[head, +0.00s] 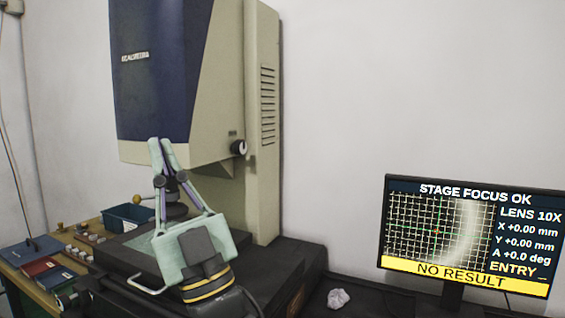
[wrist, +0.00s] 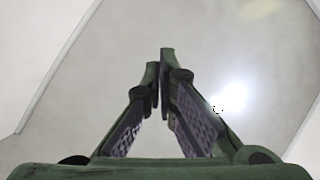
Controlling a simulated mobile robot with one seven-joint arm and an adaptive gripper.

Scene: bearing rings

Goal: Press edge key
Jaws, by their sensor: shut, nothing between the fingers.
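My gripper (head: 161,142) is raised in front of the blue and beige measuring machine (head: 165,70), below its blue head panel in the picture. Its fingers point up and are shut and empty. In the wrist view the fingertips (wrist: 160,58) meet against a pale, blank surface with a bright spot. The monitor (head: 440,272) at the right reads STAGE FOCUS OK, LENS 10X, zero X, Y and A values, ENTRY and NO RESULT. A pale curved band shows on its grid. I cannot make out an edge key in either view.
A blue bin (head: 118,226), several small rings (head: 88,257) and red and blue flat items (head: 40,267) lie on the wooden bench at the left. A dark knob (head: 238,147) juts from the machine. Crumpled paper (head: 338,298) lies on the dark surface left of the monitor.

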